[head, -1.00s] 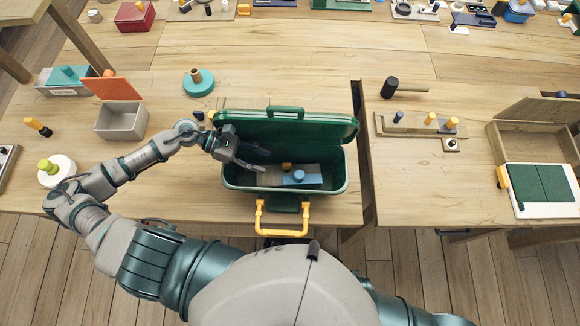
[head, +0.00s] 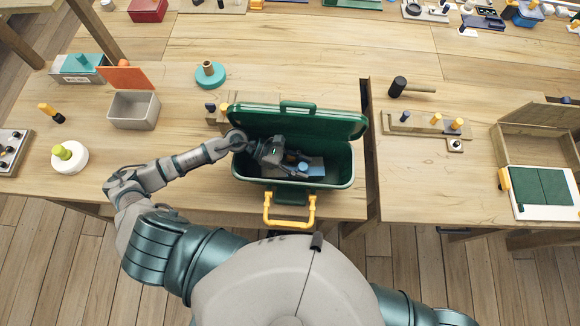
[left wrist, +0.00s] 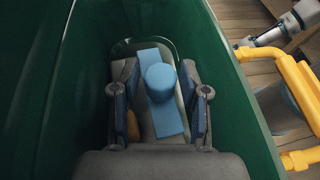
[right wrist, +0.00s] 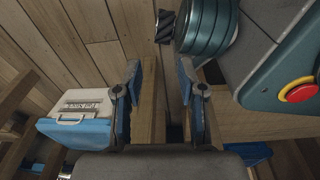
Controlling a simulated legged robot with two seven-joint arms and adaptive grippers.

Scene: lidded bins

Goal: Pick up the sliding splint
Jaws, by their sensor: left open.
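The sliding splint, a grey base with a blue strip and round blue knob (left wrist: 160,82), lies inside the open green toolbox (head: 345,165). In the head view its blue part (head: 316,168) shows partly behind my gripper. My left gripper (head: 298,165) is down inside the toolbox, open. In the left wrist view its fingers (left wrist: 159,68) stand apart on either side of the blue knob, with no clear contact. A small yellow part (left wrist: 133,125) shows by the left finger. My right gripper (right wrist: 158,72) is open and empty, away from the table top.
The toolbox lid (head: 300,120) stands open at the back, and its yellow handle (head: 290,218) hangs at the front. A grey bin with an orange lid (head: 134,110) and a white round piece (head: 69,157) stand left. A wooden peg block (head: 420,124) lies right.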

